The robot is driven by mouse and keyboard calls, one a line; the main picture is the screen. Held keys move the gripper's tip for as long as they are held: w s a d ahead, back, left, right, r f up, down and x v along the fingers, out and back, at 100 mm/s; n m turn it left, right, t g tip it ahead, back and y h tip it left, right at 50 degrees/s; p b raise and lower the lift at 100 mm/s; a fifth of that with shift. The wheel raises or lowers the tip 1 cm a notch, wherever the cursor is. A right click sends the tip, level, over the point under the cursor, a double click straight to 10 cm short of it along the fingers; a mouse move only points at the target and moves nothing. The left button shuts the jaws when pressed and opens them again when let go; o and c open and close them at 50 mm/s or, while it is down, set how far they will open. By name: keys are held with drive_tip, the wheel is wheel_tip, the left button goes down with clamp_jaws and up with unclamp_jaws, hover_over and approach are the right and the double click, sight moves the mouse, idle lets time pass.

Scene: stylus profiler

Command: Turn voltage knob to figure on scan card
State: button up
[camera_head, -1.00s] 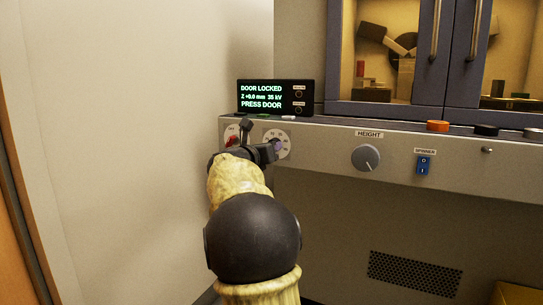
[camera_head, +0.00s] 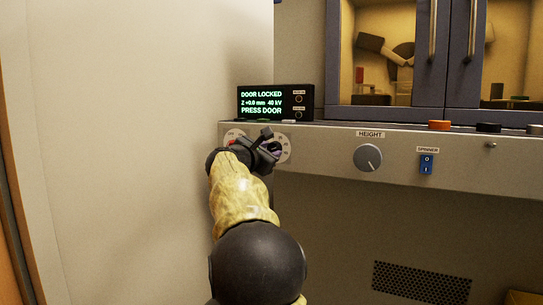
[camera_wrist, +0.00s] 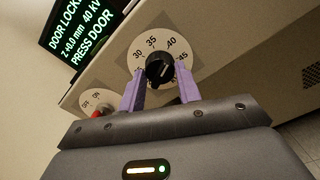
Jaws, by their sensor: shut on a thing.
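The voltage knob (camera_wrist: 160,68) is black, on a round white dial (camera_wrist: 137,52) with figures including 30, 35, 40 and 45. My gripper (camera_wrist: 159,90) has its purple fingers on both sides of the knob, shut on it. In the head view my gripper (camera_head: 268,150) covers the knob and part of its dial (camera_head: 285,147). The display (camera_head: 275,102) reads "DOOR LOCKED", "Z +0.0 mm 40 kV" and "PRESS DOOR". I see no scan card that I can read.
A red switch (camera_wrist: 98,114) on an on/off dial sits left of the knob. To the right on the panel are the HEIGHT knob (camera_head: 368,158) and a blue spinner switch (camera_head: 427,164). An orange button (camera_head: 439,125) sits on the ledge above. A wall (camera_head: 130,130) stands close on the left.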

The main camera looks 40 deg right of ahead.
drive_tip(key=o, duration=1.1)
drive_tip(key=shift+c, duration=0.2)
drive_tip(key=v, duration=0.8)
drive_tip(key=p+v, duration=0.5)
drive_tip(key=v, duration=1.2)
drive_tip(key=shift+s+a, duration=0.15)
drive_tip(key=shift+a, duration=0.05)
